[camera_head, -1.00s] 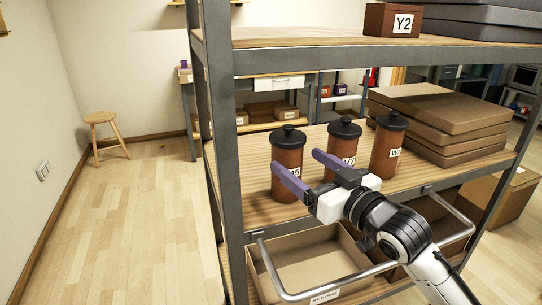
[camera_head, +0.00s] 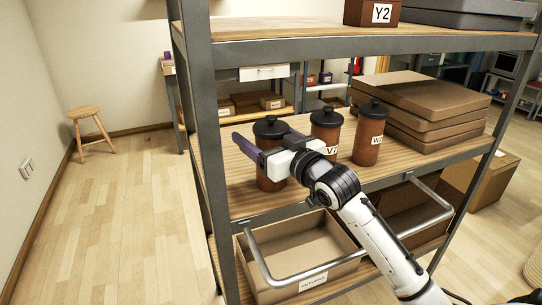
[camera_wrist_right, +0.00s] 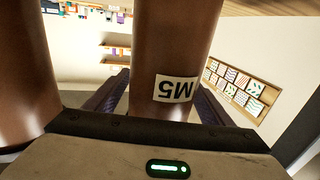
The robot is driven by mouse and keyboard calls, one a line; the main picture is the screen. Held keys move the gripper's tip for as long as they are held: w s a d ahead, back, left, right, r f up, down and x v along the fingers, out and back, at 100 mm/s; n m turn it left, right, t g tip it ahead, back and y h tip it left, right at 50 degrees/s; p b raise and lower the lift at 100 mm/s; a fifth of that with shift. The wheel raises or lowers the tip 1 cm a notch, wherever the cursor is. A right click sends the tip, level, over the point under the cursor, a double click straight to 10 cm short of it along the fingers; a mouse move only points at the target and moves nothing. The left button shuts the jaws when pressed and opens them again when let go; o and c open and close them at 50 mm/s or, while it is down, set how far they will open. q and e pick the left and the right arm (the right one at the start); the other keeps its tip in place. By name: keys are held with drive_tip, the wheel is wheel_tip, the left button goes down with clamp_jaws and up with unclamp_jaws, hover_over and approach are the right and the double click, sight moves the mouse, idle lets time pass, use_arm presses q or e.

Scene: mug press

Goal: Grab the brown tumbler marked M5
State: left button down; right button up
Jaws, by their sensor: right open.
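The brown tumbler marked M5 (camera_head: 270,184) stands on the middle shelf, leftmost of three brown tumblers with black lids. My right gripper (camera_head: 262,134) is open, with its purple fingers around the upper body of this tumbler, one on each side. The gripper covers the M5 label in the head view. In the right wrist view the M5 tumbler (camera_wrist_right: 172,55) stands between the two fingers, its label upside down. I cannot tell whether either finger touches it. My left gripper is not in view.
Close to the right stand the V-marked tumbler (camera_head: 325,123) and the W-marked tumbler (camera_head: 369,138). Flat brown boxes (camera_head: 425,110) are stacked further right. A metal post (camera_head: 200,130) rises at the left, and the upper shelf (camera_head: 290,47) is overhead. Open bins (camera_head: 300,265) sit below.

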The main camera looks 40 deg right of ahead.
drive_tip(key=shift+c, duration=0.4)
drive_tip(key=shift+r, duration=0.1)
drive_tip(key=c, duration=1.2)
